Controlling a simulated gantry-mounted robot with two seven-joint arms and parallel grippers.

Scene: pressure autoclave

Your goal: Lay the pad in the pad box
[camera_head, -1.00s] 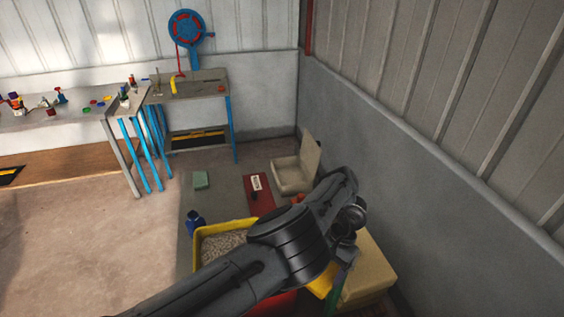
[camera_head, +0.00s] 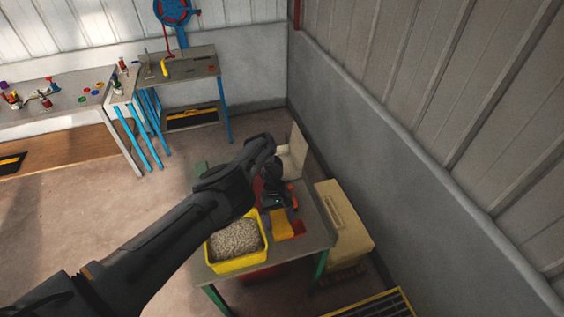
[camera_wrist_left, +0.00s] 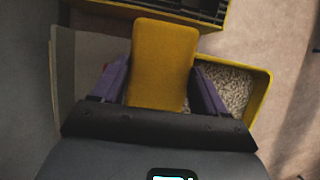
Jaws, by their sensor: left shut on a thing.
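A flat yellow-orange pad (camera_head: 283,228) is gripped between the purple fingers of my left gripper (camera_head: 279,216), over the green-legged table. In the left wrist view the pad (camera_wrist_left: 162,65) points away from my left gripper (camera_wrist_left: 160,100), with a finger on each side. A cream container with a raised back or lid (camera_head: 291,160) stands at the table's far right, partly behind my arm. No label shows which container is the pad box. My right gripper is not in view.
A yellow tray of pebbles (camera_head: 212,257) stands at the table's front left. A large cream box (camera_head: 345,222) is right of the table, near the wall. A yellow-edged slatted crate (camera_head: 395,295) is at the lower right. Floor at left is clear.

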